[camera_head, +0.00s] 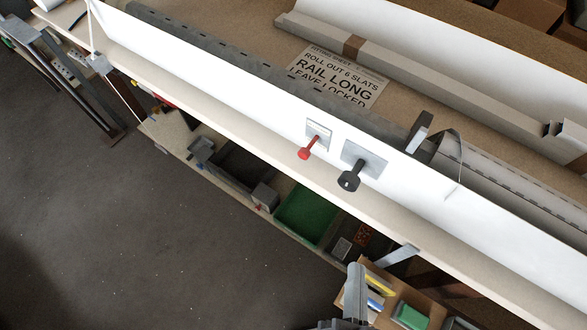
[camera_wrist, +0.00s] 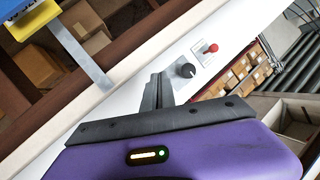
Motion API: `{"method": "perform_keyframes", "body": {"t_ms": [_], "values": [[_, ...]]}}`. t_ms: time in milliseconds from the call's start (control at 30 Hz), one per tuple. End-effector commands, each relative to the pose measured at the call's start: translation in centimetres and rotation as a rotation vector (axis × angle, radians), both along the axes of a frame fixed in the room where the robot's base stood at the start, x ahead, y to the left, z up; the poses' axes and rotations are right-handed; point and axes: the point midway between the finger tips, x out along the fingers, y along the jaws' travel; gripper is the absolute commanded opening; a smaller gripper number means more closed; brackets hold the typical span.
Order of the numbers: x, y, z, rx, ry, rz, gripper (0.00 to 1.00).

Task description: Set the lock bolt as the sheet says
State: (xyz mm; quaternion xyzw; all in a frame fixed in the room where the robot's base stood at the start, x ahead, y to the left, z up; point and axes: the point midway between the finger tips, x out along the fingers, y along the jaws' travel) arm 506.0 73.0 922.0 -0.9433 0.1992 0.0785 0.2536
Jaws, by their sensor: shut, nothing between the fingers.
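The sheet (camera_head: 338,75) lies on the bench and reads "ROLL OUT 6 SLATS", "RAIL LONG", "LEAVE LOCKED"; its smaller print is unclear. On the white front panel, a red-knobbed lever (camera_head: 307,149) sits on a small pale plate, left of a black knob (camera_head: 350,180) on a grey plate. In the wrist view, the red knob (camera_wrist: 211,48) is right of the black knob (camera_wrist: 185,70). No label shows which is the lock bolt. My gripper (camera_head: 357,270) is shut and empty, below and apart from both knobs; its fingers (camera_wrist: 158,78) also show in the wrist view.
A long grey slatted strip (camera_head: 225,55) runs behind the white panel. A dark upright bracket (camera_head: 418,132) stands right of the knobs. Below the bench are a green tray (camera_head: 305,214) and a wooden box of tools (camera_head: 395,300).

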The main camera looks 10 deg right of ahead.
Motion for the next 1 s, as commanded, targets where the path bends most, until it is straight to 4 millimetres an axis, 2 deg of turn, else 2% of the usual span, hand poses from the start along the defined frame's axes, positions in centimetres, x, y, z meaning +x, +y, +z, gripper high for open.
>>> {"method": "perform_keyframes", "body": {"t_ms": [33, 167, 300, 400, 500, 600, 667, 800, 1000], "values": [[1.6, 1.8, -1.3, 0.079, -0.048, -0.067, 0.00], [6.0, 6.2, -1.9, 0.277, -0.202, -0.212, 0.00], [10.8, 10.3, -0.9, 0.468, -0.389, -0.343, 0.00], [13.4, 13.0, 0.4, 0.588, -0.521, -0.412, 0.00], [14.4, 15.6, 1.8, 0.690, -0.628, -0.451, 0.00], [13.6, 17.8, 2.7, 0.762, -0.695, -0.470, 0.00], [13.0, 17.9, 2.9, 0.782, -0.727, -0.490, 0.00], [12.2, 17.0, 3.3, 0.797, -0.786, -0.525, 0.00], [13.6, 15.4, 3.5, 0.800, -0.791, -0.526, 0.00]]}}
